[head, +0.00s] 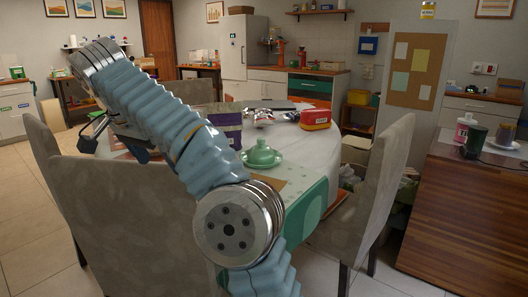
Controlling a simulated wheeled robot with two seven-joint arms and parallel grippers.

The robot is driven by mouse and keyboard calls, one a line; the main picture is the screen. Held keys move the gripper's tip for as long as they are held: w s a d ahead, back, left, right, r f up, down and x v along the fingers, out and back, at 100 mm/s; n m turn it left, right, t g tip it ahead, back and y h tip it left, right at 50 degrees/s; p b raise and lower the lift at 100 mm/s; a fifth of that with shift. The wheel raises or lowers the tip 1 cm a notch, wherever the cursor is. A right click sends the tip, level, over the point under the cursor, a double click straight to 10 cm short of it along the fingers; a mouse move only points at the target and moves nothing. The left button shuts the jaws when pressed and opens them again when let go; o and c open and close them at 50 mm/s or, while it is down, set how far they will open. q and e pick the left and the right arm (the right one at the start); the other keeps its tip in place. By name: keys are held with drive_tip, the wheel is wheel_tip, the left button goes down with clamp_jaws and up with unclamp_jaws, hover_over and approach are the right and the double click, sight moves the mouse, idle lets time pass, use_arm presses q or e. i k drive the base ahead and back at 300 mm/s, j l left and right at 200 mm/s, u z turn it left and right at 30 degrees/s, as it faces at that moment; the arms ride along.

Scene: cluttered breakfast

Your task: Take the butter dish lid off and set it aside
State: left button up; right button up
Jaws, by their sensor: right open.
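The green butter dish (254,166) sits on the round table near its front. Its domed green lid (262,154) with a small knob is on the dish. My right arm crosses the view from the bottom middle to the upper left. My right gripper (115,147), dark and partly hidden by the arm, is open over the left side of the table, well left of the butter dish and apart from it. I cannot see anything held in it. My left gripper is not in view.
A purple container (226,128) stands just behind the dish, beside my arm. A red and yellow container (316,119) stands at the back right of the table. Grey chairs (374,190) surround the table. A wooden counter (460,210) is on the right. White tablecloth right of the dish is clear.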

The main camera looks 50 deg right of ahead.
sight(260, 154)
drive_tip(key=i+l, duration=0.1)
drive_tip(key=l, duration=0.4)
drive_tip(key=i+l, duration=0.1)
drive_tip(key=l, duration=0.4)
drive_tip(key=i+l, duration=0.1)
drive_tip(key=l, duration=0.45)
drive_tip(key=i+l, duration=0.1)
drive_tip(key=l, duration=0.4)
